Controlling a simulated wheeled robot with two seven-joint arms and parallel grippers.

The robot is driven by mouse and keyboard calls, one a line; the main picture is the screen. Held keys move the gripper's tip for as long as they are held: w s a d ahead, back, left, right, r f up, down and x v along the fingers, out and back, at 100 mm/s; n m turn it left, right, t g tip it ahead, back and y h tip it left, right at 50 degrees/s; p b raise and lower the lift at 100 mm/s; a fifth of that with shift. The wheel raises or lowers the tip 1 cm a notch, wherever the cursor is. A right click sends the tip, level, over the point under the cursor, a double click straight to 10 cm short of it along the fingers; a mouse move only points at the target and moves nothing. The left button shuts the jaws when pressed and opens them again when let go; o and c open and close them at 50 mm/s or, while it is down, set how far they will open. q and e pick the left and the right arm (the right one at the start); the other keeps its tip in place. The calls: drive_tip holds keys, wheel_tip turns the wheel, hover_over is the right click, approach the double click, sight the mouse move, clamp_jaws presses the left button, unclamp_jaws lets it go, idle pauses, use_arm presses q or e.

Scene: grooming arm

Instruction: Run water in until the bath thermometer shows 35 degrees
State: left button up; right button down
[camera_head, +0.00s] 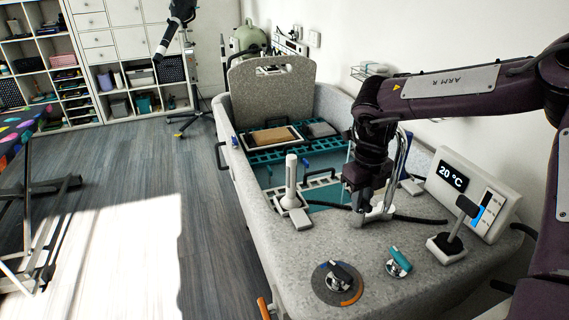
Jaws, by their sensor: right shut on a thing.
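A white slanted box (474,192) on the right of the tub deck has a dark display (453,176) reading 20 °C. Beside the display is a strip with a blue part. My right gripper (368,208) points down at the deck and is shut on a white fitting (381,212), mostly hidden by the fingers. A chrome curved pipe (403,158) rises behind my wrist. In front are a knob with a grey and orange dial (338,283) and a teal-handled knob (398,262). A black-topped lever (456,232) stands before the box. My left gripper is out of view.
The grey speckled tub (250,193) has a teal rack (272,152) with a framed tan board (274,138) inside. A white upright post (291,183) stands on its left rim. A black hose (420,220) lies on the deck.

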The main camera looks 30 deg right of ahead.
drive_tip(key=shift+n, duration=0.6)
drive_tip(key=shift+r+n+p, duration=0.15)
drive_tip(key=shift+n+p, duration=0.15)
drive_tip(key=shift+n, duration=1.1)
drive_tip(key=shift+n, duration=0.5)
drive_tip(key=shift+n+p, duration=0.3)
drive_tip(key=shift+n, duration=0.6)
